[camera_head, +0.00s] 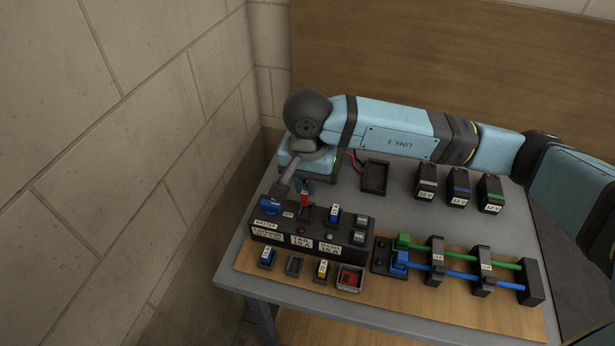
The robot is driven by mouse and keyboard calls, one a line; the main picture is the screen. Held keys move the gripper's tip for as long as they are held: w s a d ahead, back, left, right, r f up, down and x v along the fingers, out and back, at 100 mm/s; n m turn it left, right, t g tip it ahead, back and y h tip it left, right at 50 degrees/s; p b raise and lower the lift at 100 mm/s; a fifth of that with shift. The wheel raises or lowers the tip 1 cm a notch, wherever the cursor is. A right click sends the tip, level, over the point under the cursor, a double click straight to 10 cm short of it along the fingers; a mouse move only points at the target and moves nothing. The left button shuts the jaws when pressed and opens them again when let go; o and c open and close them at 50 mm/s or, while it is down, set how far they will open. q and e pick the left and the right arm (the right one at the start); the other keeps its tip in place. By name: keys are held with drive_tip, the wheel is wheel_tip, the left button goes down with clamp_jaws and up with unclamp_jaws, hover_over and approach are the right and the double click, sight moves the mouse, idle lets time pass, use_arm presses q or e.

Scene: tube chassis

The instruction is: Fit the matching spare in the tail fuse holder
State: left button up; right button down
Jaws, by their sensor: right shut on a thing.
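My right arm comes in from the right and bends down over the left end of the black fuse block (274,235). Its gripper (304,186) is shut on a small red fuse (305,198), upright above the holder labelled as the tail one (301,241). Whether the fuse touches or sits in the holder I cannot tell. A blue fuse (335,213) stands in the block to the right. In front, a blue spare (267,257) and a yellow spare (322,268) flank an empty dark slot (294,266). My left gripper is not in view.
A blue knob (270,205) is at the block's left end. A red-lined tray (350,279) is in front. Green and blue tubes (455,275) run through black clamps at right. Batteries (458,188) and an empty black tray (374,178) stand behind. A wall is at left.

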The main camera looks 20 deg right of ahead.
wheel_tip(320, 180, down, 3)
drive_tip(key=shift+r+b, duration=0.1)
drive_tip(key=shift+b, duration=0.3)
drive_tip(key=shift+f, duration=0.25)
idle(0.3)
drive_tip(key=shift+b, duration=0.5)
idle(0.5)
drive_tip(key=shift+b, duration=0.5)
drive_tip(key=shift+f+b, duration=0.6)
